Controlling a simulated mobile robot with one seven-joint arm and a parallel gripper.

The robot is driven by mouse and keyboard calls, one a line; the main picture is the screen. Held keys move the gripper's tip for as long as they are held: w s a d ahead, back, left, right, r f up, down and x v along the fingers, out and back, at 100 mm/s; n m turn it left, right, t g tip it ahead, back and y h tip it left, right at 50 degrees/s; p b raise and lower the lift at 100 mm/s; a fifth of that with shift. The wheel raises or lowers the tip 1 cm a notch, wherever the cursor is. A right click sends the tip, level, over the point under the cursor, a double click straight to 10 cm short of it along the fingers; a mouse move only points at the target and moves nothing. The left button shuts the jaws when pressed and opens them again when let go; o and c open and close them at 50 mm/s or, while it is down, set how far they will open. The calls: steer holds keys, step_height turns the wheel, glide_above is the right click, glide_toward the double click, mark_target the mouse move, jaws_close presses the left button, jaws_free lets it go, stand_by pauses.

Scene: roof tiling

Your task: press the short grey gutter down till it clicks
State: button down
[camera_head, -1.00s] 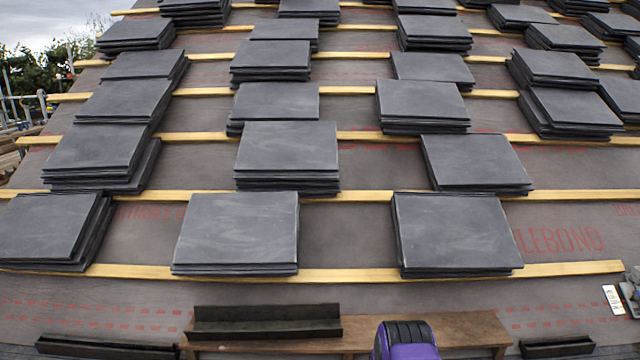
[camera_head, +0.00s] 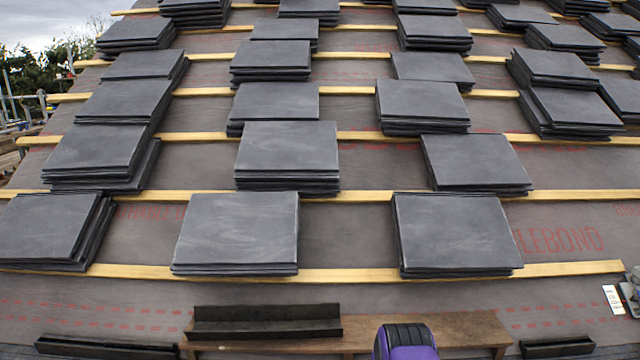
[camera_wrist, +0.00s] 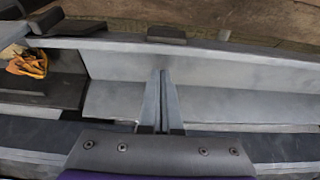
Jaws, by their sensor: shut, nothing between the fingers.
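In the wrist view a light grey gutter (camera_wrist: 215,103) runs across the middle, with its back wall and floor showing. I take it for the short grey gutter, though its right end is out of frame. My gripper (camera_wrist: 162,74) is shut and empty, its two fingers side by side over the gutter. Whether the fingertips touch the gutter I cannot tell. The fingers hide a narrow strip of it. In the head view the fingers and this gutter do not show; only my purple arm part is seen at the bottom edge.
In the wrist view a darker channel section (camera_wrist: 42,92) adjoins on the left, with an orange-yellow crumpled thing (camera_wrist: 27,62) there. In the head view a dark gutter length (camera_head: 265,325) lies on a wooden bench (camera_head: 465,328). Slate stacks (camera_head: 237,228) rest on battens above.

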steer(key=shift+f, duration=0.6)
steer(key=shift+r, duration=0.1)
stand_by(0.5)
step_height(320, 180, up, 9)
steer(key=p, duration=0.5)
stand_by(0.4)
